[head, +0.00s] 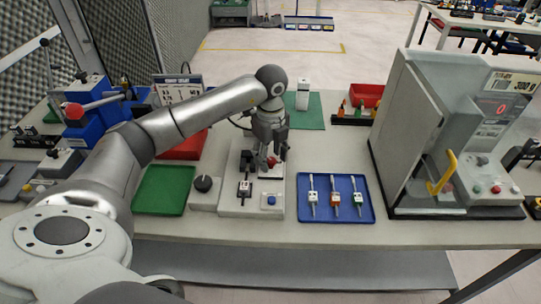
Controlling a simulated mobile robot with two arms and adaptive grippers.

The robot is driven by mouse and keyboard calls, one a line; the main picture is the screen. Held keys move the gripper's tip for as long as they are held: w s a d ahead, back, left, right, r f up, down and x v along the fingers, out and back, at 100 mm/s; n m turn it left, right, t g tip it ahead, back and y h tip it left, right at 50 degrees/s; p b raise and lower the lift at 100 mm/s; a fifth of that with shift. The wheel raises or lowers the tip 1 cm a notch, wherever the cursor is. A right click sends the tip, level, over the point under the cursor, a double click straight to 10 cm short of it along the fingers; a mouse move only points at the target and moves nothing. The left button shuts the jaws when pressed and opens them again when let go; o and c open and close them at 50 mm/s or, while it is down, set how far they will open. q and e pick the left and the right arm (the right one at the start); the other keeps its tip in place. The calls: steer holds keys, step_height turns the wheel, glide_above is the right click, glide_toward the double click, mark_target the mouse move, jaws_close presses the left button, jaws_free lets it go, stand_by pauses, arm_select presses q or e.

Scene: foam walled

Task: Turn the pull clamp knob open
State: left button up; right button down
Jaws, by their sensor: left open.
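A light grey fixture plate (236,207) sits on the table in the middle of the head view. My right gripper is not in view.
A grey box with a black dial (204,184) stands left of the plate, beside a green tray (164,190). A blue tray (345,214) with several small tools lies right. A large grey machine (412,135) with a yellow handle stands farther right.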

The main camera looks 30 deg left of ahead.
mark_target(270, 159)
arm_select(q)
step_height(270, 159, up, 12)
steer(key=shift+f, duration=0.2)
stand_by(0.6)
